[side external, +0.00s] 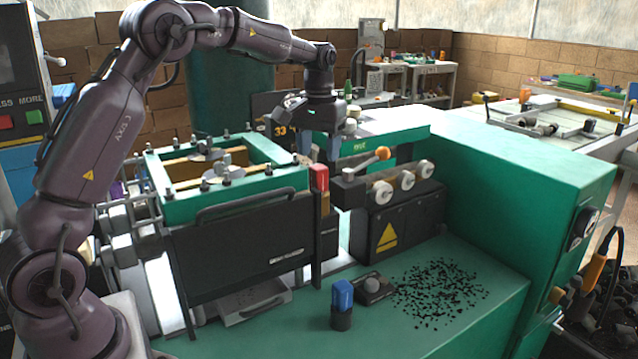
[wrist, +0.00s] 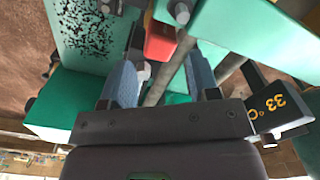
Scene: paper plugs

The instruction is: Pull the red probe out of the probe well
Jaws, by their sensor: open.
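The red probe (side external: 320,177) shows as an upright red block at the right front corner of the green-framed machine, with an orange-brown part below it. Its lower end is hidden, and I cannot make out the well around it. My gripper (side external: 319,156) points down just above the red block, with blue-grey fingers apart and nothing held. In the wrist view the red probe (wrist: 160,38) lies ahead of the open gripper (wrist: 161,65), roughly between the two fingertips. I cannot tell whether a finger touches it.
A blue-topped block in a black holder (side external: 342,306) stands on the green bench. A small black box with a grey knob (side external: 373,287) is beside it, near scattered black bits (side external: 437,290). An orange-knobbed lever (side external: 380,154) and white rollers (side external: 405,180) stand close right of my gripper.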

